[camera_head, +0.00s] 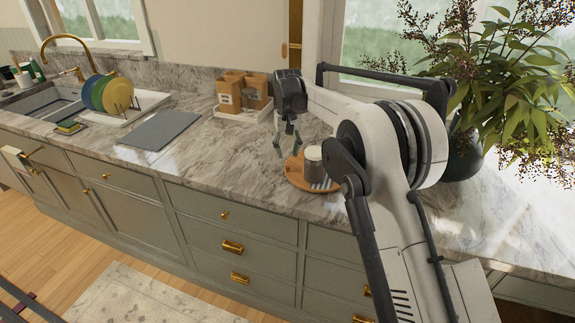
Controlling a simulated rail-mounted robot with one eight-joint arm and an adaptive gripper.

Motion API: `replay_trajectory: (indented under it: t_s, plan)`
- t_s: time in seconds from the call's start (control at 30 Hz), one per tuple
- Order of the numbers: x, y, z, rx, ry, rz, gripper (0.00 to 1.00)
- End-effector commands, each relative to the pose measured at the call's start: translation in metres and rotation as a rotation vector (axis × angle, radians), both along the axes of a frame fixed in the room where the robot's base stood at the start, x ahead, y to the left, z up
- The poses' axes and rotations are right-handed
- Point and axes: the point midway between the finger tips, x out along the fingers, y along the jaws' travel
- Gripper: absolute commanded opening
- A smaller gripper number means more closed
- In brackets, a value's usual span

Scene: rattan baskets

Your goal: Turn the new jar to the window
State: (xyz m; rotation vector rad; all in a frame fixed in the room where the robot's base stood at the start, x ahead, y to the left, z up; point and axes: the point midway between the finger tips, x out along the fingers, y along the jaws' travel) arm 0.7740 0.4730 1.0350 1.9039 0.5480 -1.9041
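A small pale grey jar-like container (313,159) stands upright on a round wooden board (296,173) on the marble counter. I cannot tell whether it is the new jar, or which way its front faces. My gripper (287,150) points down just left of the container, above the board's left side. Its two fingers are apart with nothing visible between them. Part of the board's right side is hidden behind my arm. A window (378,50) is behind the counter, partly covered by my arm and a plant.
A blue-striped cloth (324,184) lies by the container. Brown boxes (230,92) on a tray stand behind left of my gripper. A leafy plant (510,90) in a dark vase (462,150) stands right. A grey mat (160,130), plate rack and sink are left. Counter between mat and board is clear.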

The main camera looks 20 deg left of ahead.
Motion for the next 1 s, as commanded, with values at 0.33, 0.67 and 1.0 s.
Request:
replay_trajectory:
  t_s: [0.33, 0.67, 1.0]
  plan:
    - [0.000, 0.000, -0.053, 0.000, 0.000, 0.000, 0.32]
    - [0.000, 0.000, -0.065, 0.000, 0.000, 0.000, 0.32]
    - [0.000, 0.000, -0.065, 0.000, 0.000, 0.000, 0.05]
